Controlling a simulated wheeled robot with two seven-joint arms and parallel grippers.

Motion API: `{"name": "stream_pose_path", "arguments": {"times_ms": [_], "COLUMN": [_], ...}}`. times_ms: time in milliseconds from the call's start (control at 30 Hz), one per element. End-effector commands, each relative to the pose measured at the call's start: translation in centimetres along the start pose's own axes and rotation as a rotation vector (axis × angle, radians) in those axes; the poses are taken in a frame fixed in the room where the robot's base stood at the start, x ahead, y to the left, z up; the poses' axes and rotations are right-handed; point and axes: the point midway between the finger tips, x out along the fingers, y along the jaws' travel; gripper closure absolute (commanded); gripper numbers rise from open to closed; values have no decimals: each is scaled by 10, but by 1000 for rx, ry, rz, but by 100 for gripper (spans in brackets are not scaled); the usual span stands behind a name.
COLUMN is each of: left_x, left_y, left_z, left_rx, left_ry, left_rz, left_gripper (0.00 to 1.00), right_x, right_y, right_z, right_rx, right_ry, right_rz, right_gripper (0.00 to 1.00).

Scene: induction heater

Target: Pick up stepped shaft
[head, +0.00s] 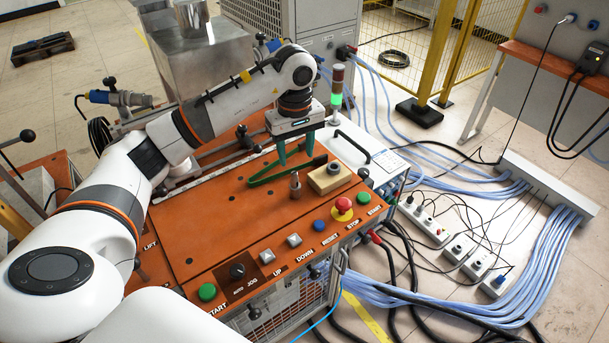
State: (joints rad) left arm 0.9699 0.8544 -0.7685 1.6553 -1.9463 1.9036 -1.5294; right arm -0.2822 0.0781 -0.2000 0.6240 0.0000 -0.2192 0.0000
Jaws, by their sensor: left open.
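A small grey metal piece with a narrower top, which looks like the stepped shaft (295,187), stands upright on the orange bench top (215,215), left of a tan block. My left gripper (296,163) points down above the bench, behind the shaft in the picture. Its two teal fingers are apart, with no object visibly held between them. The shaft appears clear of the fingers. Green tongs (265,181) lie on the bench close to the fingertips, partly overlapped by them. My right gripper is not in view.
The tan block (330,179) with a dark round part sits right of the shaft. Buttons and a red emergency stop (343,205) line the front edge. A signal lamp (336,92) and a black handle (352,147) stand behind. The bench's left-middle is clear.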

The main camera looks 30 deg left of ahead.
Motion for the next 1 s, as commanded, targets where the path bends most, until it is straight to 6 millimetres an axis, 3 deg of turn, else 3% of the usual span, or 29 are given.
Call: {"name": "stream_pose_path", "arguments": {"times_ms": [200, 400, 567, 800, 1000], "left_x": [37, 59, 71, 106, 114], "left_y": [1, 0, 0, -2, -2], "left_z": [-1, 0, 2, 7, 7], "left_rx": [0, 0, 0, 0, 1], "left_ry": [5, 3, 6, 5, 1], "left_rz": [5, 2, 4, 3, 0], "left_gripper": [48, 48, 48, 48, 48], "right_x": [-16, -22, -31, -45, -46], "right_y": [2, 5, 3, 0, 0], "right_z": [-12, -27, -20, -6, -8], "right_rx": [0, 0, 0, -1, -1], "right_ry": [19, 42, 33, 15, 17], "right_rz": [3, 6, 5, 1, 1], "right_gripper": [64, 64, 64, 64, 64]}}
